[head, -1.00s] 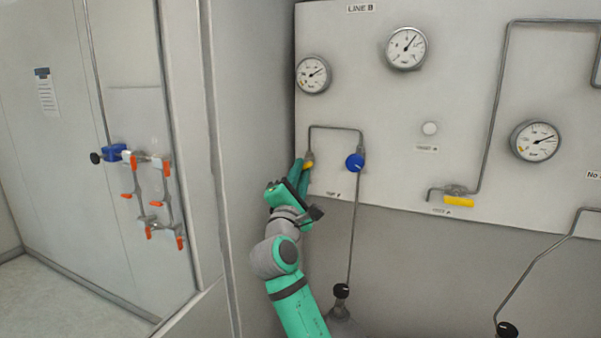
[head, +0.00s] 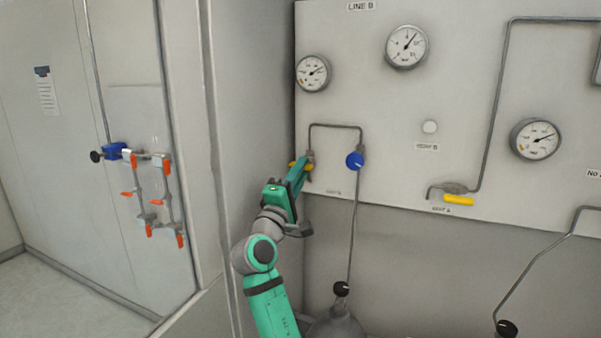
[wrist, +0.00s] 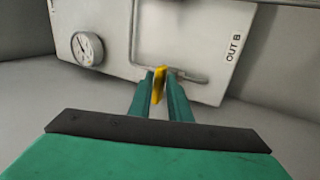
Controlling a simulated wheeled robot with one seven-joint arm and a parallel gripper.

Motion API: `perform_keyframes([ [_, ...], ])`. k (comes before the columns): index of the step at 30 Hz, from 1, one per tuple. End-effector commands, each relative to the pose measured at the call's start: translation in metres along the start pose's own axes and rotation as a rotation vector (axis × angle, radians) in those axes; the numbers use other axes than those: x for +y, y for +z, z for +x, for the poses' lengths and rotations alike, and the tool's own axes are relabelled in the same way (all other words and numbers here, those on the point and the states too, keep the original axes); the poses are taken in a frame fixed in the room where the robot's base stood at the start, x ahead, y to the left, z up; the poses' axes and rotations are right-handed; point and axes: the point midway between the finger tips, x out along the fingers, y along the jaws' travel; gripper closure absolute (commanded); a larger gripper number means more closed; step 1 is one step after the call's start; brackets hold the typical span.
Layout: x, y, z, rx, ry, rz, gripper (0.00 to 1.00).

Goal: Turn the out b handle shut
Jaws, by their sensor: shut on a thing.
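The out b handle is a small yellow lever (wrist: 160,84) on a valve at the left edge of the wall panel, beside the "OUT B" label (wrist: 233,48). My gripper (wrist: 160,78) is shut on it, one teal finger on each side. In the wrist view the lever stands roughly across the line of its valve body and pipe (wrist: 188,77). In the head view my gripper (head: 304,165) covers part of the valve, and a yellow bit of the lever (head: 292,166) shows at its left.
A blue round knob (head: 355,160) sits close to the right on the same bent pipe. A gauge (head: 312,73) is above. Another yellow lever (head: 459,200) is farther right. A grey cabinet wall (head: 250,130) stands close on the left.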

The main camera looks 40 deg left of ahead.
Motion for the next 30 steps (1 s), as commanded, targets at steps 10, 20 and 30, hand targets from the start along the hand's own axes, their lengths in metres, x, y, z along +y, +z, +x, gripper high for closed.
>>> perform_keyframes([
  [10,-0.009,0.005,0.002,-0.009,-0.016,-0.001,0.69],
  [20,-0.004,0.001,-0.001,-0.001,-0.007,0.000,0.68],
  [30,-0.005,0.002,-0.046,-0.002,-0.008,0.001,0.68],
])
